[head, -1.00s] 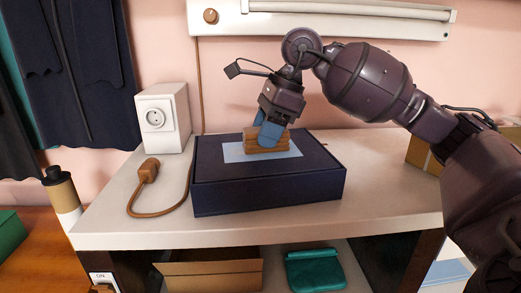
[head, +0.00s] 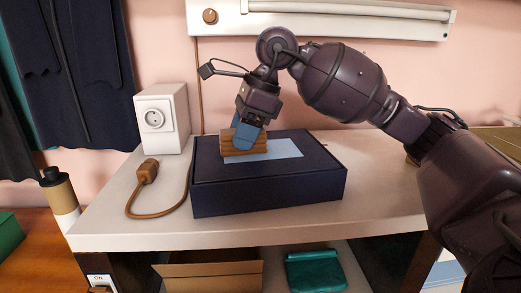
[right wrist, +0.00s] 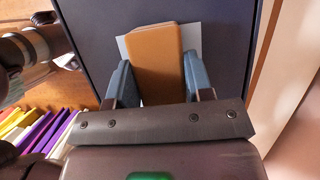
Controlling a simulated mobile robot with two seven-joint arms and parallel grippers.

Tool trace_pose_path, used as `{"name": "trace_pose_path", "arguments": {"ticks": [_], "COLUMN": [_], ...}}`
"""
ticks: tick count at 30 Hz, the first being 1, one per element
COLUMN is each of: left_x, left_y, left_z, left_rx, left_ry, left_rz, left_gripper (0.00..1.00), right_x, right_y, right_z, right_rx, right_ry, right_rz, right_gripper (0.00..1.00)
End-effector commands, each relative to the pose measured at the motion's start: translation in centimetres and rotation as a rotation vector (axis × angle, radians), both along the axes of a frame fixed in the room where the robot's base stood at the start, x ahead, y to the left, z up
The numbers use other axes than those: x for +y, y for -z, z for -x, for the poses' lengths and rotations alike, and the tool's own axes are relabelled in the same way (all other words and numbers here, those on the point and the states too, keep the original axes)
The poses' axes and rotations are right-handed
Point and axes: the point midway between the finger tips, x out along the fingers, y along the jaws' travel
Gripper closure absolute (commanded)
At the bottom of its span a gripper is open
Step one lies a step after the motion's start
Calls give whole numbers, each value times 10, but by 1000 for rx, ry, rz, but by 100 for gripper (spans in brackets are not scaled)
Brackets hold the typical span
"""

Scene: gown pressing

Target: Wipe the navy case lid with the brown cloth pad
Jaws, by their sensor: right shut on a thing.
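The navy case (head: 268,192) lies flat on the white table, with a light blue patch (head: 283,149) on its lid. My right gripper (head: 246,140) is shut on the brown cloth pad (head: 230,151) and holds it down at the lid, over the left end of the patch. Contact beneath the pad is hidden. In the right wrist view the pad (right wrist: 155,55) sits between the two blue fingers, with the navy lid (right wrist: 220,35) behind it and parts of the patch showing at either side. My left gripper is not in view.
A white socket box (head: 162,118) stands behind and left of the case. A brown plug and cord (head: 150,172) lie left of the case. The tabletop (head: 390,200) right of the case is clear. A teal pouch (head: 315,270) and cardboard box (head: 212,275) are below.

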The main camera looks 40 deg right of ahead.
Motion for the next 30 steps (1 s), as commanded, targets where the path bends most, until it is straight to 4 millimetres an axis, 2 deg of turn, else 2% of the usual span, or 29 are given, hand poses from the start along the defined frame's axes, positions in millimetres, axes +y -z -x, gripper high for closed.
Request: {"name": "trace_pose_path", "arguments": {"ticks": [14,24,30], "left_x": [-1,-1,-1], "left_y": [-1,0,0], "left_z": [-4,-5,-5], "left_rx": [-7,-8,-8], "left_ry": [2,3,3], "left_rz": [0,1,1], "left_gripper": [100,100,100], "right_x": [0,17,18], "right_y": [1,1,1], "right_z": [0,-8,-9], "right_rx": [1,1,2], "right_ry": [0,-2,-1], "right_rz": [1,-1,0], "right_gripper": [79,79,79]}}
